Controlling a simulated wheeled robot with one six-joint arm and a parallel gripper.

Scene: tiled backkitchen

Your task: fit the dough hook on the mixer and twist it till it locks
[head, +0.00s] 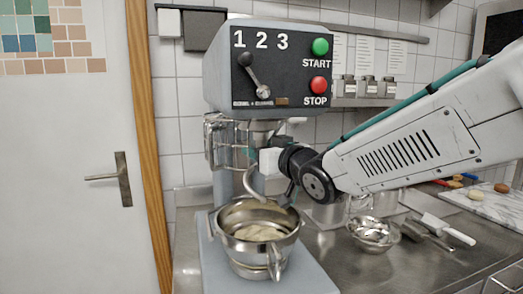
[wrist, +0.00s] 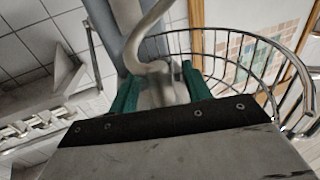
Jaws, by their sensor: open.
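The mixer (head: 265,70) stands upright, with a dark control face carrying the digits 1 2 3, a lever, and green START and red STOP buttons. The curved metal dough hook (head: 253,190) hangs below the mixer head, above the bowl (head: 232,248), which holds pale dough. My gripper (head: 254,156) is at the upper part of the hook, just under the head. In the wrist view the green fingers (wrist: 158,88) are open on either side of the hook (wrist: 152,40). Whether they touch it, and how the hook's top sits in the head, I cannot tell.
A wire guard (wrist: 225,50) curves close beside the fingers. On the steel counter to the right are metal bowls (head: 373,234), a white-handled tool (head: 446,229) and a marble board (head: 483,205). A door (head: 80,160) is at left.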

